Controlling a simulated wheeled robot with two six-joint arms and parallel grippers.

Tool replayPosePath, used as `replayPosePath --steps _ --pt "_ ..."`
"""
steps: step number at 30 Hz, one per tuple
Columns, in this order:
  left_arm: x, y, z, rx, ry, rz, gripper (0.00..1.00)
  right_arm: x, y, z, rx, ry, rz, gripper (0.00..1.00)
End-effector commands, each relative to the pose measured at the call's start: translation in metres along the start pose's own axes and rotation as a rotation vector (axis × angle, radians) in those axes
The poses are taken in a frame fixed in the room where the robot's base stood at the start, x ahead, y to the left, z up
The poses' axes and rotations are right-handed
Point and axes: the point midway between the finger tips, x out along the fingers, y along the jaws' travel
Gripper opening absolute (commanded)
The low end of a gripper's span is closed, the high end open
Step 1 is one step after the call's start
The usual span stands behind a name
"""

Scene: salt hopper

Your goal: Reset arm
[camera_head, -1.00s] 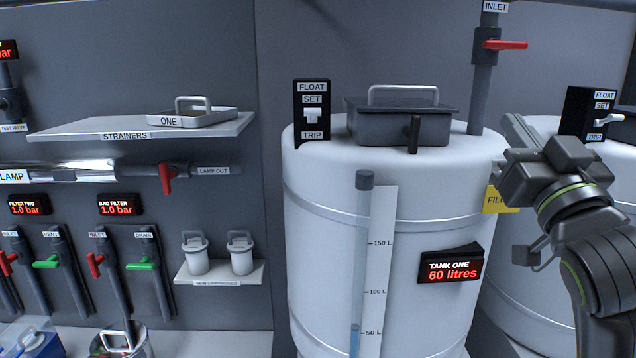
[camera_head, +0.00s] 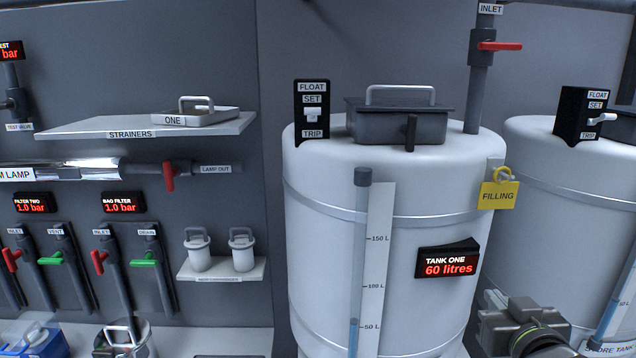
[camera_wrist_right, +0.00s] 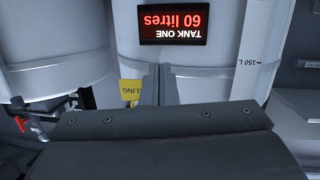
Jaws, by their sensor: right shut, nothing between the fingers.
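My right gripper (camera_head: 494,308) is low at the right in the head view, in front of the gap between tank one (camera_head: 330,240) and the tank to its right. In the right wrist view its fingers (camera_wrist_right: 158,85) are together, with nothing between them. The tank one display (camera_head: 449,260) reads 60 litres and shows upside down in the wrist view (camera_wrist_right: 173,22). A yellow FILLING tag (camera_head: 498,195) hangs at tank one's upper right side, clear of the gripper. My left gripper is in neither view.
A store tank (camera_head: 560,165) stands at the right with its own float switch (camera_head: 583,114). Tank one carries a float switch (camera_head: 312,113) and a dark lidded box (camera_head: 385,122). Shelves, pipes and coloured valve handles line the left wall. The space before tank one's upper front is clear.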

Motion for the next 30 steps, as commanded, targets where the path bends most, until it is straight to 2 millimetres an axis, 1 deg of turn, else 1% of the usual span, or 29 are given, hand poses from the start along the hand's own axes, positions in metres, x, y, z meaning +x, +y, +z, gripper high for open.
replayPosePath --steps 1,2,3,5,6,8,9,11,12,14,15,18,21,25,26,27,30 --pt "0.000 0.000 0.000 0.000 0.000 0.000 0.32 -0.004 0.002 0.034 -0.004 -0.081 0.008 0.00" --pt "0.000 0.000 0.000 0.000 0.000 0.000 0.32 -0.008 0.004 0.052 -0.009 -0.126 0.013 0.00" --pt "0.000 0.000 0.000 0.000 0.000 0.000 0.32 -0.013 0.005 0.076 -0.015 -0.184 0.018 0.00" --pt "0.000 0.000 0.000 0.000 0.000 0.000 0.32 -0.024 0.008 0.112 -0.024 -0.273 0.026 0.00" --pt "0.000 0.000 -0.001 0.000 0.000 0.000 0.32 -0.033 0.009 0.135 -0.029 -0.332 0.030 0.00" --pt "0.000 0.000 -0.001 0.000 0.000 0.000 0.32 -0.048 0.011 0.168 -0.037 -0.420 0.036 0.00" --pt "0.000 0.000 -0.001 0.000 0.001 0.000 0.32 -0.059 0.013 0.189 -0.042 -0.479 0.039 0.00" --pt "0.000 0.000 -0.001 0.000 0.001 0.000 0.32 -0.079 0.015 0.219 -0.048 -0.566 0.043 0.00" --pt "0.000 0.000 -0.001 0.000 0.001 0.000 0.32 -0.092 0.015 0.238 -0.052 -0.622 0.045 0.00" --pt "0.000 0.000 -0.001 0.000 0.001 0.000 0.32 -0.113 0.017 0.263 -0.057 -0.700 0.047 0.00" --pt "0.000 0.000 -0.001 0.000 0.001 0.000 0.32 -0.126 0.017 0.277 -0.058 -0.748 0.048 0.00" --pt "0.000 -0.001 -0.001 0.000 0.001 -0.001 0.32 -0.157 0.018 0.306 -0.062 -0.852 0.048 0.00" --pt "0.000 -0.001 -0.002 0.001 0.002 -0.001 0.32 -0.186 0.018 0.330 -0.065 -0.944 0.048 0.00" --pt "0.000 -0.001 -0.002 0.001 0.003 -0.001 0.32 -0.224 0.018 0.354 -0.064 -1.054 0.045 0.00" --pt "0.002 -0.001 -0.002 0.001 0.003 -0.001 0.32 -0.224 0.017 0.361 -0.065 -1.065 0.043 0.00" --pt "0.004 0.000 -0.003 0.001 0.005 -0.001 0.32 -0.214 0.018 0.371 -0.066 -1.062 0.042 0.00" --pt "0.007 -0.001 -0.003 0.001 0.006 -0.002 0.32 -0.202 0.018 0.397 -0.064 -1.071 0.040 0.00"
